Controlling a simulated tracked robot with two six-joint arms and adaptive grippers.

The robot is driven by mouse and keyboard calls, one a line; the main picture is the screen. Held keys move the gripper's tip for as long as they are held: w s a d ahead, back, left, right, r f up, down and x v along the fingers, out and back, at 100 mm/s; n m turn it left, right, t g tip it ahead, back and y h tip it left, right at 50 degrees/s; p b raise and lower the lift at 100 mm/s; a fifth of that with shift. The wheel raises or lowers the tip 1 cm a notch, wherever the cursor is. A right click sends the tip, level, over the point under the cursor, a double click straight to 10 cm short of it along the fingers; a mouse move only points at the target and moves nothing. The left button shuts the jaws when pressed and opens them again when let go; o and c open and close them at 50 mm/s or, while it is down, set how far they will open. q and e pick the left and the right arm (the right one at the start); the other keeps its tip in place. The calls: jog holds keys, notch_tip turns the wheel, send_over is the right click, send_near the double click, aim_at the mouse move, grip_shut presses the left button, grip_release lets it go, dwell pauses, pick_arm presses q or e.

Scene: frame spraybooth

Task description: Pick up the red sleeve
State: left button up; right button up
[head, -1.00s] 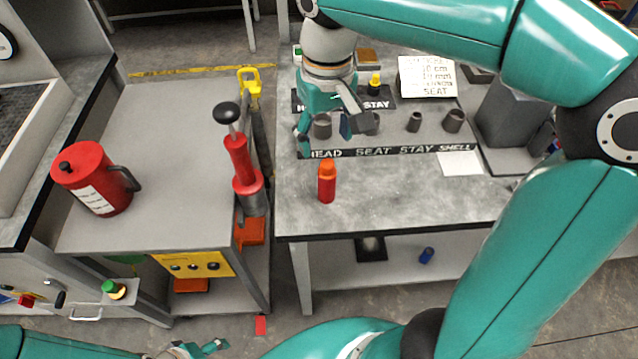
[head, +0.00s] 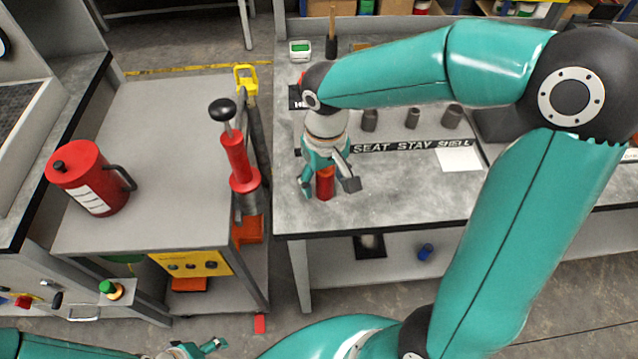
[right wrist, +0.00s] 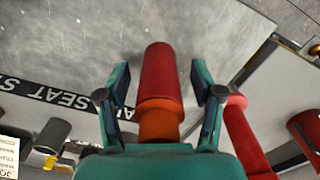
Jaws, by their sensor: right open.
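The red sleeve (head: 325,186), a red cylinder with an orange end, stands on the grey workbench near its front left corner. In the right wrist view the red sleeve (right wrist: 160,80) lies between the two fingers, its orange part nearer the palm. My right gripper (head: 328,187) is open, with one finger on each side of the sleeve. In the right wrist view a gap shows between the sleeve and each finger of my right gripper (right wrist: 160,76). My left gripper (head: 200,349) shows only partly at the bottom edge, and its jaw state is unclear.
Dark cylinders (head: 412,118) stand behind the lettered strip (head: 410,146) on the workbench (head: 400,197). A white sheet (head: 459,159) lies to the right. Left of a gap, a trolley (head: 160,120) carries a red can (head: 88,178) and a red lever tool (head: 238,160).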

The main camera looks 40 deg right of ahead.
jog(key=shift+f, duration=0.2)
grip_shut()
jog(key=shift+r, duration=0.15)
